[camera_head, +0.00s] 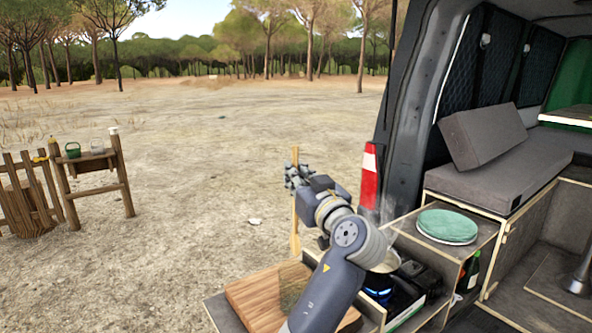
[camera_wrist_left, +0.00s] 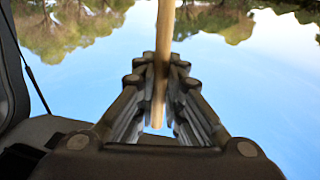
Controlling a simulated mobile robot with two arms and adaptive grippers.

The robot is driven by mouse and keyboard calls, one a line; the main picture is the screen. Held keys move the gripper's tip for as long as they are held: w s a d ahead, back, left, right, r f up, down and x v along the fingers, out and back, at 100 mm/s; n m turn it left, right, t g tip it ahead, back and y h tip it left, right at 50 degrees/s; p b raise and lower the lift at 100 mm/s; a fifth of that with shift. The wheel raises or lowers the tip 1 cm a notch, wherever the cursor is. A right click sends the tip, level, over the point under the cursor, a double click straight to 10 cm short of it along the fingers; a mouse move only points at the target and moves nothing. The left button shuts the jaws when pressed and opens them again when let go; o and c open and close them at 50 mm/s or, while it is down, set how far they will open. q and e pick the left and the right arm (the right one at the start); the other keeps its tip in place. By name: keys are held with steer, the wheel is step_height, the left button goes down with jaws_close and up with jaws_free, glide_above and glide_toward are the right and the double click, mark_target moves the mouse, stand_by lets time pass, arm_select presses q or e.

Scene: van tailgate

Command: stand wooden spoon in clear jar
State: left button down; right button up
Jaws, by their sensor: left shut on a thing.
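My left gripper (camera_head: 297,177) is shut on the wooden spoon (camera_head: 295,243), and the fingers also show in the wrist view (camera_wrist_left: 163,85). The spoon hangs upright in the air, its broad end down and a short end of the handle above the fingers. It is above and behind the wooden board on the tailgate. In the wrist view the spoon's handle (camera_wrist_left: 165,30) runs between both fingers. No clear jar shows for certain; a small pale, see-through-looking thing (camera_head: 97,146) on the distant wooden stand is too small to tell. My right gripper is not in view.
A wooden board (camera_head: 250,300) lies on the tailgate under my left arm. To its right are a lit stove (camera_head: 378,296) and a pot (camera_head: 388,263), partly hidden by the arm. Green plates (camera_head: 447,225) and a dark bottle (camera_head: 472,270) are further right. Open ground lies beyond.

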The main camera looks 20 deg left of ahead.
mark_target(296, 222)
arm_select(q)
step_height(296, 222, down, 6)
steer(key=b, duration=0.3)
steer(key=shift+r+b, duration=0.1)
steer(key=shift+b, duration=0.25)
step_height(296, 222, down, 3)
steer(key=b, duration=0.3)
steer(key=shift+f, duration=0.2)
steer(key=shift+f+b, duration=0.95)
steer(key=shift+b, duration=0.2)
steer(key=c, duration=1.6)
jaws_free()
step_height(296, 222, up, 10)
